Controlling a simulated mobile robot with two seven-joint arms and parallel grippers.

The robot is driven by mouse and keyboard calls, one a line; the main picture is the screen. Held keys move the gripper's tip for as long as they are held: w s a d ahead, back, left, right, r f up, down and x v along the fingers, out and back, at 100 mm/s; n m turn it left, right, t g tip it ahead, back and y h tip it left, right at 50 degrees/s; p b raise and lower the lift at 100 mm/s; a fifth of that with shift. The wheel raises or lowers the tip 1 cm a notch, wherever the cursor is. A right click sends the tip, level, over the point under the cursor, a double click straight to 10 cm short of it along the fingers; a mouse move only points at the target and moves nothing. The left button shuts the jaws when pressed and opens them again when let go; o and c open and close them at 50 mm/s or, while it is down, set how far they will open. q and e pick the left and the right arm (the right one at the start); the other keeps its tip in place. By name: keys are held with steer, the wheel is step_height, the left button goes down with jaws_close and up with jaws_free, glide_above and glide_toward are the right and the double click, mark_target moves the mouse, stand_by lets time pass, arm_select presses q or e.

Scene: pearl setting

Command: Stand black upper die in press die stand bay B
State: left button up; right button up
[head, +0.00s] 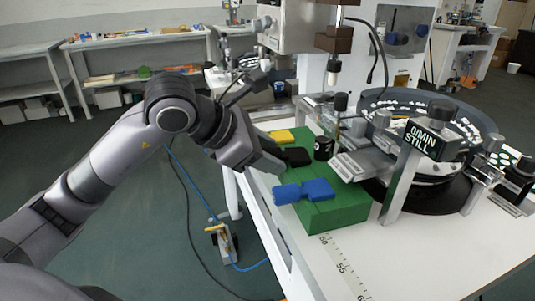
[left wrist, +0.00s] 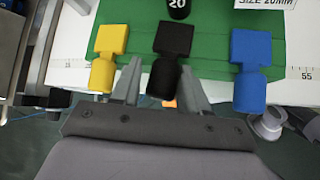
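The black upper die (head: 297,156) lies on a green block (head: 338,212), between a yellow die (head: 282,136) and a blue die (head: 304,191). In the left wrist view the black die (left wrist: 173,42) has a square head and a round shank pointing toward me. My left gripper (head: 277,160) is at its shank; the fingers (left wrist: 162,78) stand on either side of it, apparently open with narrow gaps. A black cylinder marked 20 (left wrist: 179,8) stands on the block beyond it. I cannot identify bay B. My right gripper is not in view.
A rotary table (head: 430,110) with a 00 MIN STILL sign (head: 434,139) stands right of the green block. A press column (head: 333,60) rises behind. A ruler scale (head: 345,270) runs along the white bench's front edge. The bench's front right is clear.

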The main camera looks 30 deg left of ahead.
arm_select(q)
steer(key=shift+o, duration=0.4)
steer(key=shift+s+d+f+g, duration=0.15)
steer(key=shift+f+g, duration=0.15)
steer(key=shift+f, duration=0.05)
steer(key=shift+s, duration=0.1)
steer(key=v, duration=0.7)
steer(key=shift+r, duration=0.3)
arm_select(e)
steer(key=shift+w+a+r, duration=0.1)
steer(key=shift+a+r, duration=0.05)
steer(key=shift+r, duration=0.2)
